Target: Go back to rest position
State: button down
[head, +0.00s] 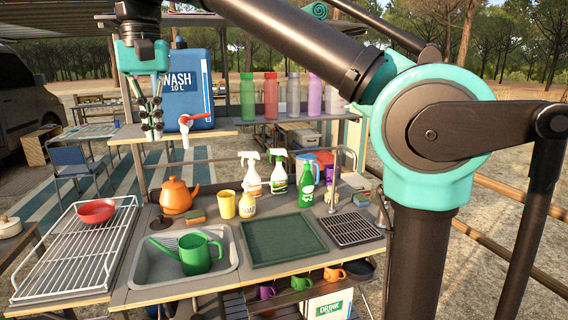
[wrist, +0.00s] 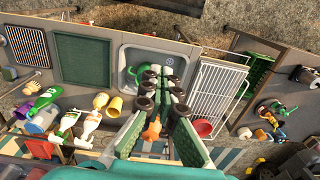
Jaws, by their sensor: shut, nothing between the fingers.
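My gripper (head: 152,134) hangs shut and empty at the upper left of the head view, fingers pointing down. It is in front of the blue WASH water container (head: 189,85) with a red-handled tap, which stands on the upper shelf. I cannot tell whether they touch. In the wrist view my gripper's fingers (wrist: 163,86) are close together above the sink and hide part of it. My arm reaches across the top of the head view from the right.
Below are a sink (head: 140,268) holding a green watering can (head: 194,254), an orange kettle (head: 179,195), spray bottles (head: 250,174), a green tray (head: 284,239) and a wire rack (head: 75,262) with a red bowl (head: 96,211). Several coloured bottles (head: 271,95) line the shelf.

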jog(key=w+d+f+m+t+y, duration=0.1)
jog(key=w+d+f, duration=0.7)
jog(key=d+f, duration=0.3)
jog(key=w+d+f+m+t, duration=0.1)
jog(key=w+d+f, duration=0.75)
jog(key=f, duration=0.55)
jog(key=s+d+f, duration=0.1)
jog(key=d+f, duration=1)
jog(key=d, duration=0.1)
jog(key=s+d+f+m+t+h, duration=0.1)
jog(key=s+d+f+t, duration=0.1)
jog(key=s+d+f, duration=0.9)
notch_tip(320, 180, down, 3)
jog(key=shift+d+r, duration=0.1)
jog(key=shift+d, duration=0.55)
